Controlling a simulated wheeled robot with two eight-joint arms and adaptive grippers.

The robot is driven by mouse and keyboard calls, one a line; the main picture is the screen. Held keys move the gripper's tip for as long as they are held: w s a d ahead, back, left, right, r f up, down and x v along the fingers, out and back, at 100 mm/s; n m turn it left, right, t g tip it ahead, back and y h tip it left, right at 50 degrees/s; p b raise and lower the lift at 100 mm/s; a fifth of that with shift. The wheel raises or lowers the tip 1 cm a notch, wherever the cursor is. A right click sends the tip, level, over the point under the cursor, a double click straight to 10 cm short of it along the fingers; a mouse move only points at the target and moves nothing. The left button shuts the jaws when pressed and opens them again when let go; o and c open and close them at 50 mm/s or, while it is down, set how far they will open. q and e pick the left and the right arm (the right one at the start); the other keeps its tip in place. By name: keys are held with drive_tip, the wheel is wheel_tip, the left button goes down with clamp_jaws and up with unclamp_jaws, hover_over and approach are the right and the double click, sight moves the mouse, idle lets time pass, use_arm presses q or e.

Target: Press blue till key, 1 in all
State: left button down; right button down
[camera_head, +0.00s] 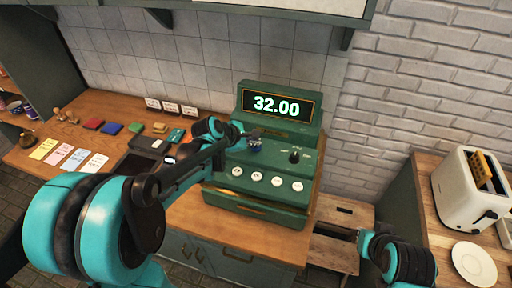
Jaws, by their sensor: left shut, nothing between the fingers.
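The green till (310,168) stands on the wooden counter, and its display (276,104) reads 32.00. A small dark blue key (254,148) shows on the till's upper left slope, partly hidden by my left gripper. My left gripper (254,138) is shut and empty, with its tips right at the blue key. I cannot tell whether they touch it or whether the key is pushed down. A row of several round white keys (257,177) lies lower on the till's front, and a black knob (294,157) is to the right.
Left of the till are a dark card reader (150,144), coloured blocks (112,128) and paper notes (73,158). Small white cards (171,107) stand at the wall. A toaster (467,188) and a white plate (474,264) sit on the right counter.

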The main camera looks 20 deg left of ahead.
use_arm(q)
drive_tip(key=shift+f+b, duration=0.4)
drive_tip(key=shift+f, duration=0.1)
idle(0.7)
drive_tip(key=shift+r, duration=0.1)
drive_tip(key=shift+r+p, duration=0.7)
drive_tip(key=shift+r, duration=0.15)
drive_tip(key=shift+r, duration=0.1)
wheel_tip(320, 180, up, 5)
drive_tip(key=p, duration=0.4)
idle(0.7)
